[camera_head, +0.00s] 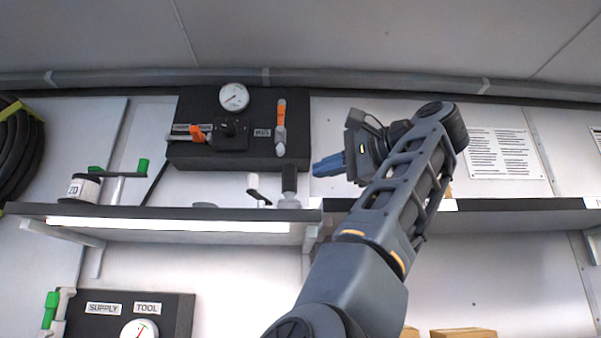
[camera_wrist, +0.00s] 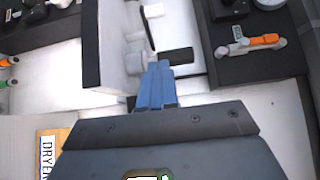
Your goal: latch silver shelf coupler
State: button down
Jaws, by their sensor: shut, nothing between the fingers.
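The silver coupler (camera_head: 289,202) stands on the wall shelf (camera_head: 175,213), with a black cylindrical piece (camera_head: 289,179) upright on top of it. A small lever with a dark and pale arm (camera_head: 258,192) sticks out at its left. In the wrist view the black piece (camera_wrist: 178,57) lies just beyond my fingertips, and the pale lever end (camera_wrist: 153,11) shows farther off. My gripper (camera_head: 318,167) has blue fingers, shut and empty, to the right of the coupler and slightly above the black piece. In the wrist view the fingers (camera_wrist: 157,72) partly hide the coupler body; contact cannot be told.
A black wall panel (camera_head: 215,100) with a gauge (camera_head: 234,97) and orange-handled valves (camera_head: 281,125) is above the shelf. A labelled canister (camera_head: 84,189) and green-handled fitting (camera_head: 141,167) are at the shelf's left. A lower panel (camera_head: 180,310) hangs below.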

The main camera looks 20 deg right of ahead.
jog(key=p+x, duration=0.3)
jog(key=x, duration=0.6)
jog(key=shift+w+a, duration=0.1)
jog(key=shift+a, duration=0.2)
jog(key=shift+w+a+p, duration=0.2)
jog(key=shift+a+p, duration=0.25)
jog(key=shift+a, duration=0.65)
jog(key=shift+w+a+f, duration=0.1)
jog(key=shift+w+a, duration=0.1)
jog(key=shift+a, duration=0.3)
jog(key=shift+s+a, duration=0.1)
jog(key=shift+a, duration=0.05)
